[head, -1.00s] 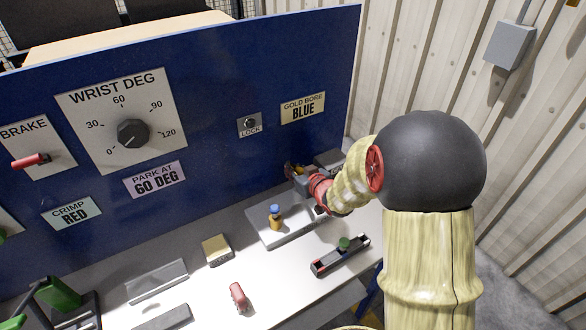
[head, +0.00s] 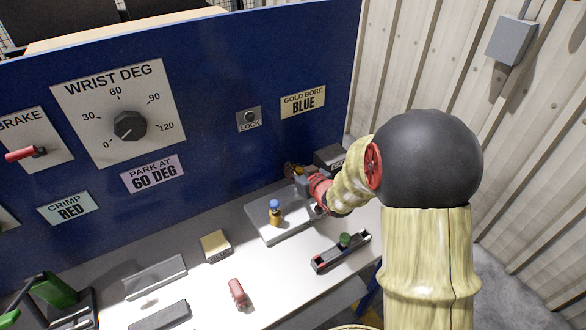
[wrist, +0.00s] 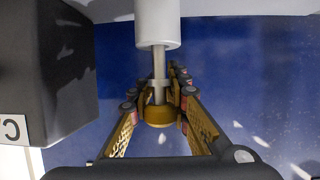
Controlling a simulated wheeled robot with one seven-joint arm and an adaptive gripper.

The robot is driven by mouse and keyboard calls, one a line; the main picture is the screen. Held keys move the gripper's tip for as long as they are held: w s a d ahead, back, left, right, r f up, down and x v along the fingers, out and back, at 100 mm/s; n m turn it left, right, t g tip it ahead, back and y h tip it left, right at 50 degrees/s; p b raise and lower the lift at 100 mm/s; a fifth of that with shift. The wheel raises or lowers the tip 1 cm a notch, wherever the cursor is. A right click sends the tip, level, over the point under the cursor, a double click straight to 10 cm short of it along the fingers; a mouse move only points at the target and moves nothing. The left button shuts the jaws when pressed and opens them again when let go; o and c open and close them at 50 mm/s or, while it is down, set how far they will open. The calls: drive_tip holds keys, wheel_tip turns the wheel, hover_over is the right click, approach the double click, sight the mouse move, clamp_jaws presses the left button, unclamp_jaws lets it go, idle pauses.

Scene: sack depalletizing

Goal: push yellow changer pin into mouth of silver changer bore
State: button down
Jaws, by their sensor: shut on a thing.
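In the wrist view my gripper (wrist: 160,100) is shut on the yellow changer pin (wrist: 158,117), with its gold fingers on both sides of the pin's round yellow head. The pin's grey shank runs up to the lower end of a silver cylinder (wrist: 157,25), which looks like the silver changer bore. The shank's upper end is hidden at the mouth, so I cannot tell how deep it sits. In the head view my gripper (head: 303,184) is at the back right of the bench, by the tray; the pin is too small to make out there.
A light grey tray (head: 290,232) holds a brass piece with a blue top (head: 275,213). A dark box (head: 330,157) stands behind my gripper; a dark box (wrist: 50,70) fills the wrist view's left. A dark holder with a green knob (head: 342,252) lies in front. The blue panel (head: 215,110) rises behind.

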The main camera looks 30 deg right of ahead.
drive_tip(key=shift+f+b, duration=0.65)
drive_tip(key=shift+f, duration=0.3)
drive_tip(key=c, duration=1.7)
unclamp_jaws()
drive_tip(key=shift+o, duration=0.6)
drive_tip(key=shift+s+r, duration=0.1)
drive_tip(key=shift+s, duration=0.05)
drive_tip(key=v, duration=1.1)
drive_tip(key=shift+s, duration=0.4)
drive_tip(key=shift+r, duration=0.1)
